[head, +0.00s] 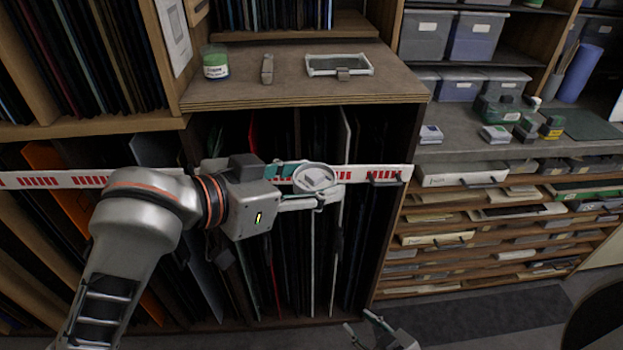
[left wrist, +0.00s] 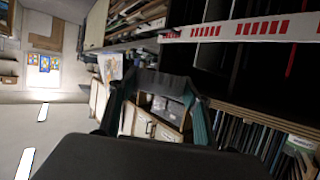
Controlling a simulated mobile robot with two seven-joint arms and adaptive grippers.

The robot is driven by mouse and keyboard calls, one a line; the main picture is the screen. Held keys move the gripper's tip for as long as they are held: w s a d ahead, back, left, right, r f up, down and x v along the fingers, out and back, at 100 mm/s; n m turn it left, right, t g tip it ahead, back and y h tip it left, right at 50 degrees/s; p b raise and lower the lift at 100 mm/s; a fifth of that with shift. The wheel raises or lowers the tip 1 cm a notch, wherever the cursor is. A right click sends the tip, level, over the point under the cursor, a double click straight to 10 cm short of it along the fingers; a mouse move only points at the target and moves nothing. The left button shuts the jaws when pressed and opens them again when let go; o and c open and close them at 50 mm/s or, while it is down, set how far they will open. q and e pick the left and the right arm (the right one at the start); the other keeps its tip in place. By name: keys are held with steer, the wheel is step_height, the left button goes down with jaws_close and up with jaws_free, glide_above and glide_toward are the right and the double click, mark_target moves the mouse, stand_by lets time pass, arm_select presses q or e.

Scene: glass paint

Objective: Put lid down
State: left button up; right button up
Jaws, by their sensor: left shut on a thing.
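A round, pale grey lid (head: 315,178) is held by my left gripper (head: 308,182) in front of the shelf opening, below the wooden top. In the left wrist view, a dark grey band that looks like the lid's edge (left wrist: 160,82) spans between the teal fingers (left wrist: 158,108). A glass jar (head: 215,66) with a green and white label stands upright at the left of the wooden top (head: 300,92). My right gripper (head: 360,321) shows at the bottom edge with its fingertips apart and nothing between them.
A small upright tool (head: 267,69) and a shallow clear tray (head: 325,66) stand on the wooden top, with bare room in front. A red-and-white barrier strip (head: 60,181) crosses the shelf opening behind my left arm. A grey counter (head: 455,143) with several small items lies right.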

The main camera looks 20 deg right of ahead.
arm_select(q)
steer(key=shift+w+a, duration=0.15)
steer(key=w+a+r+n+t+y, duration=0.1)
steer(key=w+a+n+t+y, duration=0.3)
steer(key=a, duration=0.5)
steer(key=w+a+r+n+t+y, duration=0.1)
steer(key=w+a+n+t, duration=0.15)
steer(key=w+a, duration=0.55)
steer(key=s+a+n+t+y, duration=0.1)
steer(key=a+n+y, duration=0.5)
steer(key=a, duration=1.3)
steer(key=shift+a+r+y, duration=0.25)
steer(key=shift+r+y, duration=0.1)
steer(key=shift+y, duration=0.15)
arm_select(e)
steer(key=shift+s+a+f+g, duration=0.1)
steer(key=shift+s+f+g, duration=0.05)
steer(key=shift+s+f, duration=0.35)
steer(key=shift+s+a+f+g, duration=0.15)
steer(key=shift+s+f, duration=0.1)
steer(key=shift+s, duration=0.3)
arm_select(q)
steer(key=shift+d+n, duration=0.1)
steer(key=shift+n, duration=0.15)
arm_select(e)
steer(key=shift+c, duration=1)
arm_select(q)
steer(key=shift+f, duration=0.1)
